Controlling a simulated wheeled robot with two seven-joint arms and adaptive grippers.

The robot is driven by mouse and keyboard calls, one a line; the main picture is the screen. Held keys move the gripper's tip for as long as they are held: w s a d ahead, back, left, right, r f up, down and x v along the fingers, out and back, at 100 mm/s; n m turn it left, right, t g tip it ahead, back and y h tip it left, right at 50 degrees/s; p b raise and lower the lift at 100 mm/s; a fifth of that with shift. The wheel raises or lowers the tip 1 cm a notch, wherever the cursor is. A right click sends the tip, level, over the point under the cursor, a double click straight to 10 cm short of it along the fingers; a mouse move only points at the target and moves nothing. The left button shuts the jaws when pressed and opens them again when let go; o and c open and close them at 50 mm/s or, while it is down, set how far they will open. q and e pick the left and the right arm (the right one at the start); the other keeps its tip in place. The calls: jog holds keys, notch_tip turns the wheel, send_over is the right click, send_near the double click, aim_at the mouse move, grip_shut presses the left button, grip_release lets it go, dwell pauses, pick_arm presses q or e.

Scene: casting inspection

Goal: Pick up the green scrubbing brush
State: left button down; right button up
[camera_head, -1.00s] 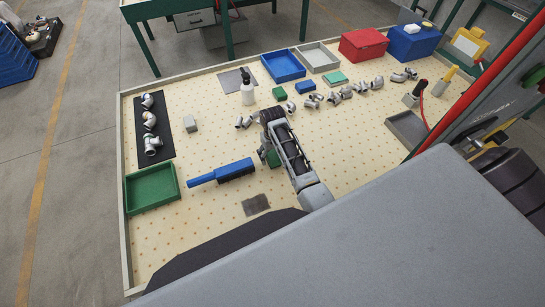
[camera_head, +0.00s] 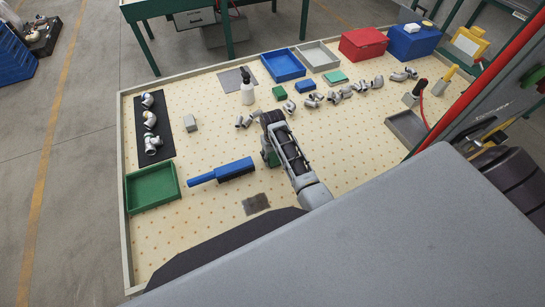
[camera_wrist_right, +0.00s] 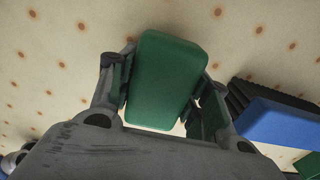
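The green scrubbing brush (camera_wrist_right: 162,80) fills the middle of the right wrist view as a rounded green block; its bristles are not visible. My right gripper (camera_wrist_right: 162,98) has a finger along each side of it and looks shut on it. In the head view my right gripper (camera_head: 270,155) hangs over the middle of the pegboard-like table, and only a small green part shows beside it, the arm hiding the rest. Whether the brush is clear of the table is hard to tell. My left gripper is not in view.
A blue brush with dark bristles (camera_head: 222,172) lies left of the gripper and also shows in the wrist view (camera_wrist_right: 280,125). A green tray (camera_head: 152,187) stands at the left edge. Metal fittings (camera_head: 333,94), a spray bottle (camera_head: 247,92) and a blue tray (camera_head: 283,66) lie beyond.

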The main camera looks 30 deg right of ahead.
aim_at(273, 153)
jog(key=c, duration=0.4)
jog(key=shift+c, duration=0.2)
jog(key=shift+r, duration=0.1)
jog(key=shift+r, duration=0.4)
jog(key=shift+r+b, duration=0.55)
jog(key=shift+r, duration=3.95)
jog(key=o, duration=0.4)
jog(key=shift+c, duration=1.3)
